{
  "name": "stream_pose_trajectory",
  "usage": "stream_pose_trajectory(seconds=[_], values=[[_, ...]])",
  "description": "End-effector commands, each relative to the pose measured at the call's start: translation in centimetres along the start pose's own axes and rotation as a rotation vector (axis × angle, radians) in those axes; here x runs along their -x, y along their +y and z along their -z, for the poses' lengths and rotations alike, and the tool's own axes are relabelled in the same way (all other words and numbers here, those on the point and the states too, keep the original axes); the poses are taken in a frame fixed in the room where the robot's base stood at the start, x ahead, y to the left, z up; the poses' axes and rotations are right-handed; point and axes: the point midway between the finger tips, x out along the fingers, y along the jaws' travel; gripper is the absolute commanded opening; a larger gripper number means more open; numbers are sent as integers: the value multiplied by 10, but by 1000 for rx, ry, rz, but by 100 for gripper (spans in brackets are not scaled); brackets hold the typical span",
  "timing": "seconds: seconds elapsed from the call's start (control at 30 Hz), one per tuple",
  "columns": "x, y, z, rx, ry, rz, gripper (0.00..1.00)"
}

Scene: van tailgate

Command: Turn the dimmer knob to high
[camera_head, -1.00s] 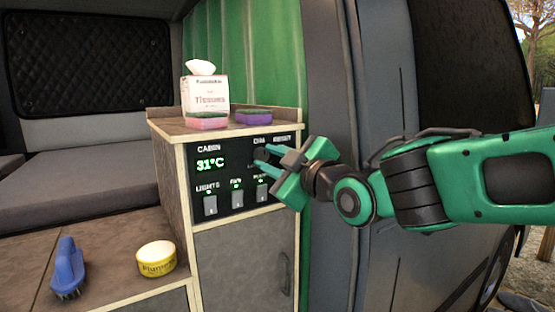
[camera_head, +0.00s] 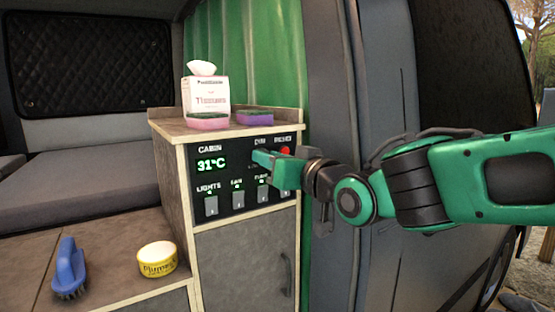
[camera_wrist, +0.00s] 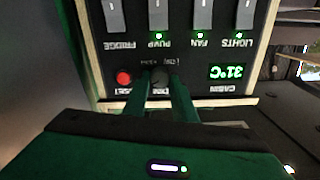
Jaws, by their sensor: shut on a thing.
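The dimmer knob (camera_wrist: 159,77) is a small dark knob on the black control panel, between the red reset button and the cabin display. In the wrist view, which shows the panel upside down, my gripper (camera_wrist: 159,88) has one green finger on each side of the knob and is shut on it. In the head view my gripper (camera_head: 265,160) reaches the panel from the right and covers the knob.
The control panel (camera_head: 222,172) has a 31°C display (camera_head: 211,164), a red button (camera_head: 285,151) and several lit switches. A tissue box (camera_head: 207,97) and two sponges stand on the cabinet top. A blue brush (camera_head: 69,268) and a yellow tin (camera_head: 157,259) lie lower left.

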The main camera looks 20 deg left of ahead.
Motion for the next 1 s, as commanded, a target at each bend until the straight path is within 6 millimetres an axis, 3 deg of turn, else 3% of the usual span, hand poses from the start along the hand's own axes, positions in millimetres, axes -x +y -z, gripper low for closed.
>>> stream_pose_trajectory(seconds=[0.03,1.0], values=[[0,5,7,-39,15,-9,2],[0,6,6,-895,16,-4,2]])
